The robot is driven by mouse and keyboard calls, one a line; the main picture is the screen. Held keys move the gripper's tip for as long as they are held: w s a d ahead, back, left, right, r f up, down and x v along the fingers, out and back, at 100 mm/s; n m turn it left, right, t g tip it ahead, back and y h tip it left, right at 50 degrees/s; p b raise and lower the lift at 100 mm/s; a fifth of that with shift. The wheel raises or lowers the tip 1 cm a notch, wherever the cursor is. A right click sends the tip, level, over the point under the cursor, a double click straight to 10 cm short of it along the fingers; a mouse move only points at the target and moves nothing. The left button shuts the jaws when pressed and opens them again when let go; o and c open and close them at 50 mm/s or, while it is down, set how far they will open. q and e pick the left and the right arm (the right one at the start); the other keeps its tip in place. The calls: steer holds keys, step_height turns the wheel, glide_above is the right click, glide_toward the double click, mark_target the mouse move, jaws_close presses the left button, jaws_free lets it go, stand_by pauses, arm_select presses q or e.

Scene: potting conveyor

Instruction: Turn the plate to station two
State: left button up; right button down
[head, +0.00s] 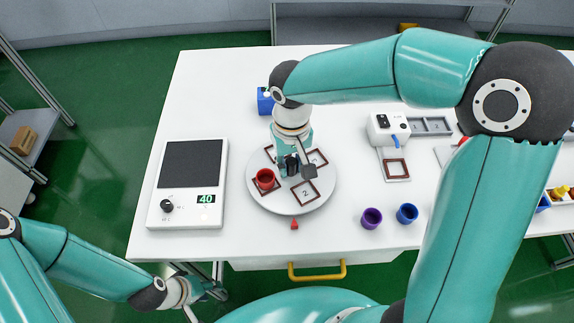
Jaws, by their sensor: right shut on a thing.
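The round white plate (270,201) lies on the white table. It carries several brown-framed squares; the one marked 2 (305,193) is at its front, slightly right of the small red pointer (295,224) on the table. A red cup (265,178) stands on the plate's left square. My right gripper (294,167) points down over the plate's middle, shut on a small dark part there, probably the plate's handle, mostly hidden by the fingers. My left gripper (207,290) is low, off the table's front edge, away from the plate; its fingers are too unclear to read.
A scale-like device (188,185) reading 40 stands left of the plate. A blue block (265,101) is behind it. A purple cup (371,218) and a blue cup (407,214) stand right. A white dispenser-like device (388,129) is at back right.

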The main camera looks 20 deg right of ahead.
mark_target(290, 159)
steer(key=shift+w+r+m+b, duration=0.15)
steer(key=shift+m+b, duration=0.4)
steer(key=shift+m, duration=0.5)
steer(key=shift+w+m+b, duration=0.1)
steer(key=shift+m+b, duration=0.4)
steer(key=shift+m, duration=1.15)
steer(key=c, duration=1.4)
jaws_free()
steer(key=shift+o, duration=1)
step_height(290, 159, up, 12)
